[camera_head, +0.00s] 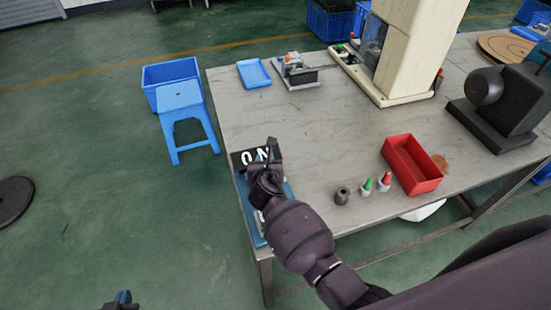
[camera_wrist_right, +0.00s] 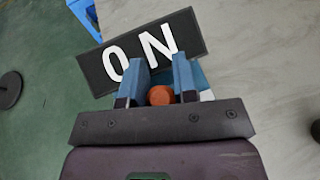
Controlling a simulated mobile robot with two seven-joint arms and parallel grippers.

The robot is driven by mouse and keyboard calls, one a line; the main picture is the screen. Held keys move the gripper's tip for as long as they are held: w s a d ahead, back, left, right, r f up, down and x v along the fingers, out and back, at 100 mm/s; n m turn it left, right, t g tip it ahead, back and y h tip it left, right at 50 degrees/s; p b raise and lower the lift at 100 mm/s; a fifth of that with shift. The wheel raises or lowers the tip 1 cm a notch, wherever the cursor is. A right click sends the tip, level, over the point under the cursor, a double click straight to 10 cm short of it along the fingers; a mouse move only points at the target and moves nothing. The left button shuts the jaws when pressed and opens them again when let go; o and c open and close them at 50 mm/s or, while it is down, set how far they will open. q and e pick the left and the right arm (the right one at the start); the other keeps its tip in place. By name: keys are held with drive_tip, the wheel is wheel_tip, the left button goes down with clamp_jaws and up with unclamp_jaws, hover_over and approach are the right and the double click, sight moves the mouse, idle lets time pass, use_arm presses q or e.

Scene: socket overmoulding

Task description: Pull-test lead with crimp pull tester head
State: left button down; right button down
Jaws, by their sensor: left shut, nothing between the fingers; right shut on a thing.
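The pull tester's black display (camera_head: 254,157) reads "0 N" at the near left corner of the table; its display also shows large in the right wrist view (camera_wrist_right: 188,42). A blue base (camera_head: 246,212) lies below it, partly hidden by my right arm. My right gripper (camera_head: 264,180) is over the tester. In the wrist view its blue fingers (camera_wrist_right: 160,82) are shut on a round orange-red piece (camera_wrist_right: 160,95), just in front of the display. I cannot tell whether this belongs to the lead. My left gripper (camera_head: 122,298) is shut and empty, low over the floor, away from the table.
A red bin (camera_head: 411,165) and small bottles with green (camera_head: 366,187) and red (camera_head: 385,181) tops stand right of the tester, beside a dark cylinder (camera_head: 342,195). A blue stool (camera_head: 184,110) stands left of the table (camera_head: 300,125). The table's middle is clear.

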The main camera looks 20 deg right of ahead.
drive_tip(key=shift+s+a+f, duration=0.1)
drive_tip(key=shift+a+f, duration=0.05)
drive_tip(key=shift+a, duration=0.05)
drive_tip(key=c, duration=0.9)
unclamp_jaws()
drive_tip(key=shift+a, duration=0.15)
drive_tip(key=shift+s, duration=0.25)
drive_tip(key=p+v, duration=0.1)
drive_tip(key=v, duration=0.9)
drive_tip(key=shift+r, duration=0.2)
